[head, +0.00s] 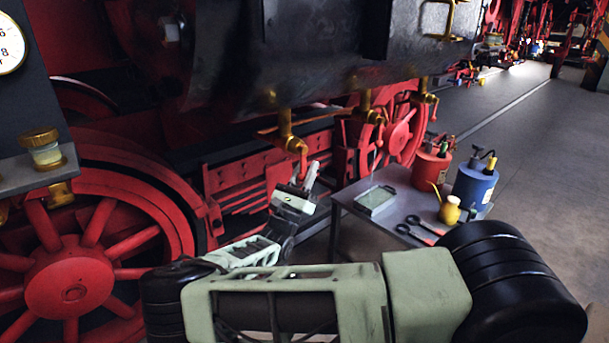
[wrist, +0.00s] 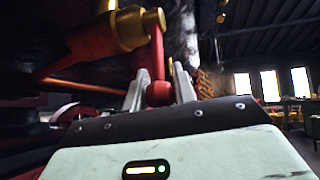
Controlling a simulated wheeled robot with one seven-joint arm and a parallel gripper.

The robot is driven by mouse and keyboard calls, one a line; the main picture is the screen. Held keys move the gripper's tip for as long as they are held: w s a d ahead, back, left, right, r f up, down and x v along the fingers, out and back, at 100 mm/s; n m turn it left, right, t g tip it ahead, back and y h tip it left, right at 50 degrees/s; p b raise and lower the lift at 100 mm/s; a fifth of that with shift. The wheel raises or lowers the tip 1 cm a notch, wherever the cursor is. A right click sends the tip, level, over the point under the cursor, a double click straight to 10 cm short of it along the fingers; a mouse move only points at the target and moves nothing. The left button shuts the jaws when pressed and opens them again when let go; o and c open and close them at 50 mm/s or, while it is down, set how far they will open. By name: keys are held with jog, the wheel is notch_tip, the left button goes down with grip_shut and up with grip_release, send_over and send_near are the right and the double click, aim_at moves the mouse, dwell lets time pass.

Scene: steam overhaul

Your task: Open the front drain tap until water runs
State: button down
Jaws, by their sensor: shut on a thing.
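A brass drain tap (head: 285,124) hangs under the dark cylinder, the nearest in a row of three. Its red lever (head: 297,146) points down. In the wrist view the brass tap body (wrist: 108,34) is at the upper left, and the red lever (wrist: 157,50) hangs from its end to a round red knob (wrist: 159,93). My gripper (head: 309,178) reaches up from below, and its two pale fingers (wrist: 157,90) stand on either side of the knob, shut on it. The fingers hide part of the lever's lower end in the head view.
Two more brass taps, a middle one (head: 366,106) and a far one (head: 425,92), hang further along. A grey table (head: 345,197) to the right carries a red can (head: 430,169), a blue can (head: 474,184), a yellow oiler (head: 450,211) and a tray (head: 376,200). A large red wheel (head: 70,282) stands left.

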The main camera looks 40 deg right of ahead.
dwell(0.4)
jog(key=c, duration=1.1)
grip_release()
jog(key=b+v, duration=0.5)
jog(key=v, duration=1.2)
jog(key=shift+f, duration=0.25)
